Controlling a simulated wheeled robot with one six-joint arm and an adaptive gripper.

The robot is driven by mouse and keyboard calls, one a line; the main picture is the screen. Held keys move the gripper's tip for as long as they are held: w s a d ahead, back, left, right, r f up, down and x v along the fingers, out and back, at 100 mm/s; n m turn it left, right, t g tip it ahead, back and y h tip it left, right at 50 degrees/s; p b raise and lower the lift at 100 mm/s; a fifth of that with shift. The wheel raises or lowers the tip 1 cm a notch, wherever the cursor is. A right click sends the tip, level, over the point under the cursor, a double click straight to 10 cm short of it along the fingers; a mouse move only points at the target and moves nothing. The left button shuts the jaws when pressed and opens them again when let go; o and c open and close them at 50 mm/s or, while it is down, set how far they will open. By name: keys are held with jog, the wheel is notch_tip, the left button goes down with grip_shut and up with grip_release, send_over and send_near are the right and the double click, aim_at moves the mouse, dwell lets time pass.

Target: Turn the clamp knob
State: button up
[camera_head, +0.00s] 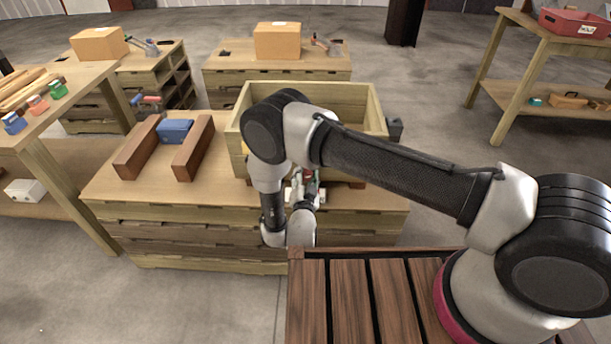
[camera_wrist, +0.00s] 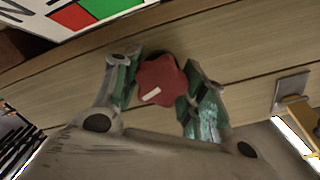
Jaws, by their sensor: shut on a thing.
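The clamp knob (camera_wrist: 162,80) is red with a lobed rim and a pale mark on its face. It shows in the wrist view in front of a pale wooden board (camera_wrist: 60,90). My gripper (camera_wrist: 160,90) has one green-padded finger on each side of the knob and is shut on it. In the head view, my gripper (camera_head: 308,190) is low at the front of the wooden bench (camera_head: 100,190), below an open wooden crate (camera_head: 378,115). My arm hides much of that area, and the knob cannot be made out clearly there.
A white panel with red and green squares (camera_wrist: 92,12) lies close by in the wrist view. A metal plate with a yellow part (camera_wrist: 292,95) is at right. Two dark wood blocks (camera_head: 137,150) flank a blue block (camera_head: 174,131) on the bench's left.

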jog(key=o, duration=1)
jog(key=shift+o, duration=0.2)
jog(key=shift+s, duration=0.15)
jog(key=s, duration=0.7)
jog(key=shift+s+a, duration=0.15)
